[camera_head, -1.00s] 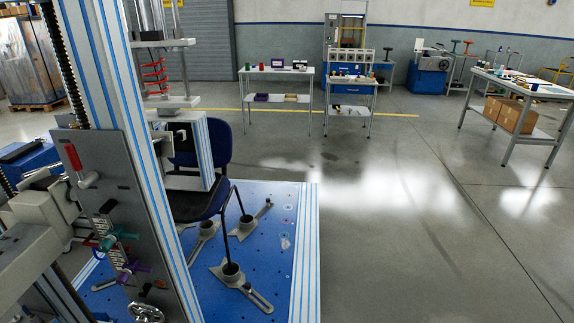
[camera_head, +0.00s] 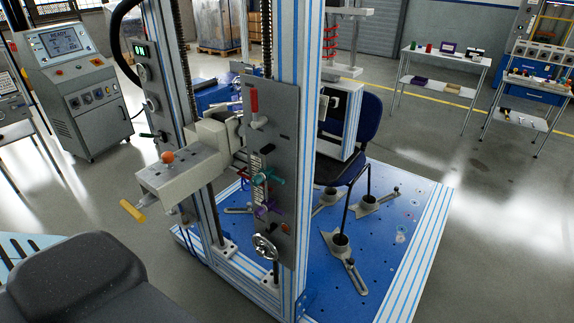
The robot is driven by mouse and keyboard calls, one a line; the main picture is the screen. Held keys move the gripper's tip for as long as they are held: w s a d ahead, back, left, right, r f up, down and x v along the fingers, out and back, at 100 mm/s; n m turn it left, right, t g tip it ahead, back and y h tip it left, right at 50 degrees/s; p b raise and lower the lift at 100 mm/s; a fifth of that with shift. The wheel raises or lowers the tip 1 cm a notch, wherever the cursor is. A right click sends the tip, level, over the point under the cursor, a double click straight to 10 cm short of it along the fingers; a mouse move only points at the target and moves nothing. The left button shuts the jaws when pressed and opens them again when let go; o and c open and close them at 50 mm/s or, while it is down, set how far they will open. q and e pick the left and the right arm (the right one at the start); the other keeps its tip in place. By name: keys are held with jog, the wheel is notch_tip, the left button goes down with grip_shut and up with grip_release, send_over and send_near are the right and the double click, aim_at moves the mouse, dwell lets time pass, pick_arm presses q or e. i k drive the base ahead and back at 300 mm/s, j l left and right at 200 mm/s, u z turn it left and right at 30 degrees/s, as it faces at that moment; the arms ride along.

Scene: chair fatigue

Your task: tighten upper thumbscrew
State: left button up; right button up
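A grey upright plate (camera_head: 270,150) is fixed to the front post of the test frame, right of the picture's middle-left. On it, a teal thumbscrew-like handle (camera_head: 268,177) sits above a purple one (camera_head: 266,209). A red-handled lever (camera_head: 254,103) stands higher on the same plate. A small orange-brown knob (camera_head: 285,227) and a chrome handwheel (camera_head: 265,246) are lower down. I cannot tell how tight either handle is. Neither of my grippers is in view.
A grey carriage (camera_head: 180,180) with an orange knob and yellow handle juts out left of the plate. A dark chair (camera_head: 350,137) stands on the blue base (camera_head: 405,222) behind the post. A control console (camera_head: 80,100) stands at left. Floor is clear at right.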

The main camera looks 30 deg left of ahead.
aim_at(257, 179)
jog(key=u, duration=1.25)
jog(key=j+z, duration=0.2)
jog(key=i+j, duration=0.05)
jog(key=j, duration=0.05)
